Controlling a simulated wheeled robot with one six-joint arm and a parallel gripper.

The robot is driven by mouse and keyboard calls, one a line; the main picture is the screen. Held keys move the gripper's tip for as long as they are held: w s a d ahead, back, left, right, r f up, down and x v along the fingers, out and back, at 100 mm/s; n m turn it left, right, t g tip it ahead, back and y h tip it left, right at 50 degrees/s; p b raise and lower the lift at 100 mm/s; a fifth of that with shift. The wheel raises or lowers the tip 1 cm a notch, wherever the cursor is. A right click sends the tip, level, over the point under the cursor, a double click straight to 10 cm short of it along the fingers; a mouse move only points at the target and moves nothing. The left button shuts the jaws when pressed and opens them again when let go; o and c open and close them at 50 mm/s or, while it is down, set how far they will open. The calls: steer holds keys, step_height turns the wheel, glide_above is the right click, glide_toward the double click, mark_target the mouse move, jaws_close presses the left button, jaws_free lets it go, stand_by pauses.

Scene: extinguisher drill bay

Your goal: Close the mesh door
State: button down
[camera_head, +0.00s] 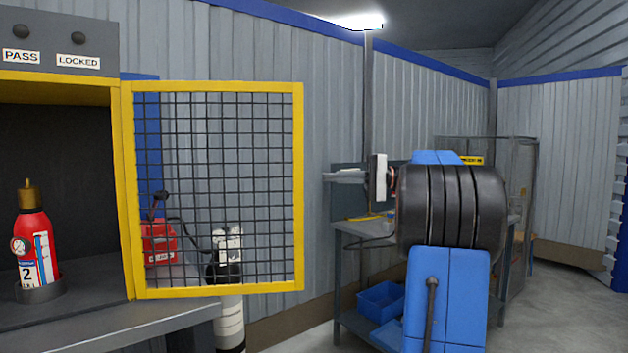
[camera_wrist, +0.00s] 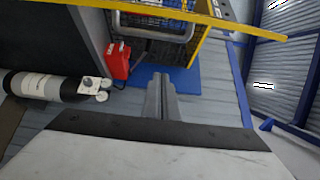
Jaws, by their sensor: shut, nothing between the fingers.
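The mesh door (camera_head: 299,190), a yellow frame around dark wire mesh, stands swung open in the head view. Its left side meets the yellow front edge of the cabinet (camera_head: 90,78), whose opening is uncovered. My gripper (camera_head: 328,177) is to the right of the door's free edge, with its grey fingers pointing left. The fingers are together and empty, apart from the door in the picture. In the wrist view the shut fingers (camera_wrist: 160,80) point up the picture, and a yellow bar of the door frame (camera_wrist: 250,27) crosses above them.
A red extinguisher (camera_head: 36,240) stands inside the cabinet. A red box (camera_head: 159,243) and a white cylinder (camera_head: 230,318) show behind or below the mesh. A workbench (camera_head: 360,232) with blue bins (camera_head: 381,300) is behind my arm. Corrugated walls enclose the bay.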

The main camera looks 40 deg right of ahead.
steer(key=w+a, duration=0.1)
steer(key=a, duration=0.7)
steer(key=shift+a, duration=0.3)
steer(key=shift+a, duration=0.1)
stand_by(0.3)
